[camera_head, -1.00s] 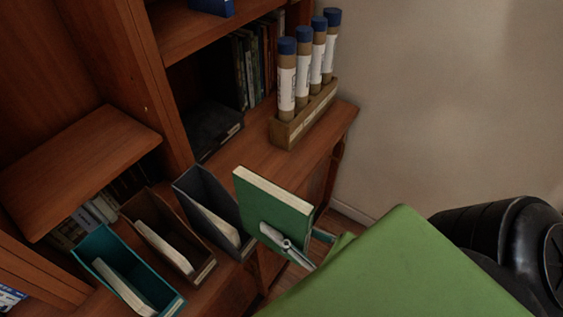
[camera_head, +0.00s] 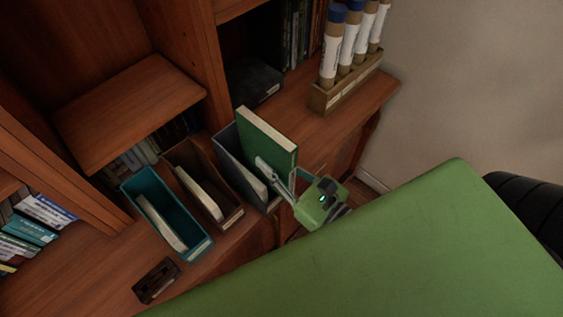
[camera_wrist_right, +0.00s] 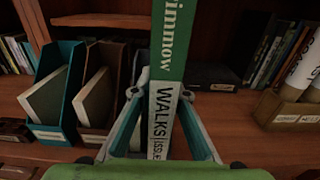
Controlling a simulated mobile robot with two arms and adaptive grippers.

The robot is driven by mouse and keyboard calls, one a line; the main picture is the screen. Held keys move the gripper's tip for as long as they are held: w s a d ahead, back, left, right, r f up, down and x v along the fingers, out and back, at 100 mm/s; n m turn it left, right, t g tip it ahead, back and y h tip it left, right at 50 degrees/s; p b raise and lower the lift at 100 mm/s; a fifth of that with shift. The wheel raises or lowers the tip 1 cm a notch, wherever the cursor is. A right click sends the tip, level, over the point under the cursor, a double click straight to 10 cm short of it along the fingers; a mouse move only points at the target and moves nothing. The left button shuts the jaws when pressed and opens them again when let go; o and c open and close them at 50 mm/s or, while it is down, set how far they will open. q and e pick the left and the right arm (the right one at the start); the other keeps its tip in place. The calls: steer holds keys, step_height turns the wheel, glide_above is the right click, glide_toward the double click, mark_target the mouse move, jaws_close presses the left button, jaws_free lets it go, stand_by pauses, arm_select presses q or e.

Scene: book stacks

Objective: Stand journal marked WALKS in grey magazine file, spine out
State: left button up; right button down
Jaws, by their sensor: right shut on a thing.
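The green journal (camera_head: 268,142) is upright in my right gripper (camera_head: 275,172). In the right wrist view, its spine (camera_wrist_right: 165,85) reads WALKS and faces the camera, with my right gripper's fingers (camera_wrist_right: 160,92) shut on both sides of it. The grey magazine file (camera_head: 231,160) stands on the shelf with a pale item inside. In the head view the journal overlaps its right side; I cannot tell whether the journal's lower part is inside or beside it. In the wrist view the grey file is mostly hidden behind the journal. My left gripper is not in view.
A brown file (camera_head: 205,190) and a teal file (camera_head: 160,215) stand left of the grey one, each holding a pale item. A wooden rack (camera_head: 345,90) of capped tubes stands at the back right. A small dark box (camera_head: 156,281) lies at the front left.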

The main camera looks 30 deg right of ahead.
mark_target(253, 148)
steer(key=p+x, duration=0.1)
steer(key=x, duration=0.5)
steer(key=shift+a+f+p, duration=0.1)
steer(key=shift+p, duration=0.25)
step_height(253, 148, down, 5)
steer(key=b, duration=0.4)
steer(key=shift+s+b, duration=0.2)
steer(key=shift+b, duration=0.2)
steer(key=c, duration=1.9)
jaws_free()
steer(key=shift+c, duration=0.7)
